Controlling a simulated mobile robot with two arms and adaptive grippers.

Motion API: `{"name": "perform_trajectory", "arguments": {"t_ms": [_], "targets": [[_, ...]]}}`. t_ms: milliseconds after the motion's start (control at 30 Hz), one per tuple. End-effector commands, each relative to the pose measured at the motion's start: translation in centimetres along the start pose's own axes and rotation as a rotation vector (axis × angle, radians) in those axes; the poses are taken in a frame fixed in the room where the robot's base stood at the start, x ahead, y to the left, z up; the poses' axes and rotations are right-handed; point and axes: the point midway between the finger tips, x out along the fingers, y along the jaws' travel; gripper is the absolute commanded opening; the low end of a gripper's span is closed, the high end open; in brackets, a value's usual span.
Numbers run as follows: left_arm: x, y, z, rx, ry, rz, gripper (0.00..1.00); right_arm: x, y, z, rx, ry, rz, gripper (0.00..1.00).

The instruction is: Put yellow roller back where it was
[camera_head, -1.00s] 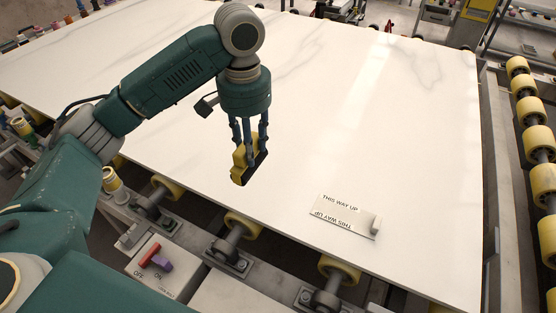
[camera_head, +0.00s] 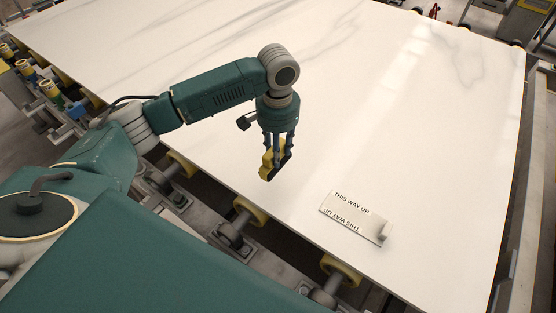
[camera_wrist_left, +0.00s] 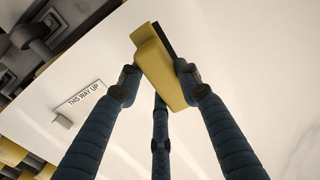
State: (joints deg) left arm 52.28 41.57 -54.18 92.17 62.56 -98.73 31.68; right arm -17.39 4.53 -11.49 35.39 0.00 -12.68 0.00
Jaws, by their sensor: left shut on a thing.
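My left gripper (camera_head: 278,152) points down over the white stone slab (camera_head: 400,120), near its front edge. Its fingers are shut on a yellow block-like thing (camera_head: 267,161) with a dark face, perhaps the yellow roller. In the left wrist view, the yellow thing (camera_wrist_left: 160,65) sits tilted between the fingertips, its dark strip toward the upper right. I cannot tell how high it is above the slab. Yellow conveyor rollers show under the slab's front edge, one near the middle (camera_head: 250,211) and one farther right (camera_head: 341,270). My right gripper is not in view.
A "THIS WAY UP" plate (camera_head: 356,218) lies on the slab to the right of the gripper. Most of the slab is clear.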

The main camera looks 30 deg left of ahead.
Motion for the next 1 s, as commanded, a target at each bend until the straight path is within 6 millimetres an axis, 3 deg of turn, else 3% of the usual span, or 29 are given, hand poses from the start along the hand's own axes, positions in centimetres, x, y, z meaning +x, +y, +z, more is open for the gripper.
{"name": "perform_trajectory", "arguments": {"t_ms": [167,433,833,867,933,1000], "targets": [[1.4,0.1,0.0,0.0,0.0,0.001,0.03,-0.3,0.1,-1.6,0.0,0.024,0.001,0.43],[5.0,0.1,-0.1,0.001,0.002,0.001,0.03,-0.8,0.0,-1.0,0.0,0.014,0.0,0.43],[5.6,0.1,0.0,0.0,0.001,0.001,0.03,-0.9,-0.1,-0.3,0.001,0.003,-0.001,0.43],[5.7,0.1,0.0,0.0,0.0,0.001,0.36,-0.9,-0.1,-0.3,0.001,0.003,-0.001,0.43],[5.7,0.1,0.0,0.0,0.0,0.0,0.5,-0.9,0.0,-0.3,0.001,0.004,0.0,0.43],[5.7,0.1,0.0,0.0,0.0,0.0,0.53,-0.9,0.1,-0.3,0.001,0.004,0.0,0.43]]}}
